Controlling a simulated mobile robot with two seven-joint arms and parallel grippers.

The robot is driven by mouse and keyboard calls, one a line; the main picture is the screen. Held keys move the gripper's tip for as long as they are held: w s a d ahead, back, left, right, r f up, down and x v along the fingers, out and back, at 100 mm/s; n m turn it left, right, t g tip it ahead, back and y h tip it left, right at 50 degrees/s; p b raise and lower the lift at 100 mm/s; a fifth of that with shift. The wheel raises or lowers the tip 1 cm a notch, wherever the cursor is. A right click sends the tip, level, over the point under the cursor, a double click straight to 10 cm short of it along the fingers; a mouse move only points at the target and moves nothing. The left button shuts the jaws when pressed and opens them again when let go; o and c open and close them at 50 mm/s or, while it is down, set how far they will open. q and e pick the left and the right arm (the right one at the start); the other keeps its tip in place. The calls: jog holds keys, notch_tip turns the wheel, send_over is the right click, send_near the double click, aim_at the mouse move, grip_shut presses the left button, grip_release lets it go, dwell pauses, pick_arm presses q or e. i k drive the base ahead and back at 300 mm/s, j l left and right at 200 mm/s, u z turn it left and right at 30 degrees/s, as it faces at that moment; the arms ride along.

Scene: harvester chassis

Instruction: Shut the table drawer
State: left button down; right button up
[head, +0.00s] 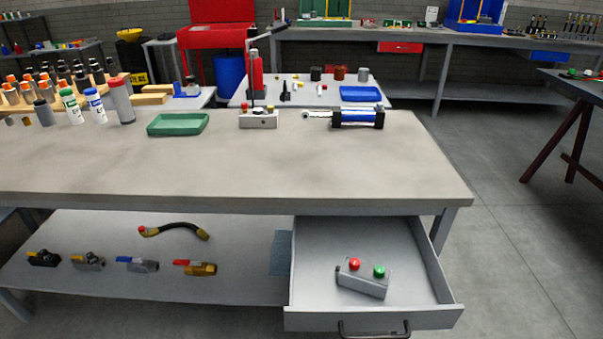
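The table drawer (420,292) stands pulled out from under the right end of the workbench (330,175). Its grey front panel (300,319) faces me, with a dark bar handle (374,333) at the bottom edge of the head view. The handle is partly cut off by the picture's edge. A grey control box (362,283) with a red and a green button lies inside the drawer. Neither of my grippers shows in the head view.
Several valves (137,264) and a black hose (175,231) lie on the lower shelf (245,240), left of the drawer. A green tray (178,124), a metal block (259,119) and a blue cylinder (357,117) stand on the benchtop. The floor (520,270) to the right is clear.

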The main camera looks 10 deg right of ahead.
aim_at(420, 296)
jog(key=z, duration=0.9)
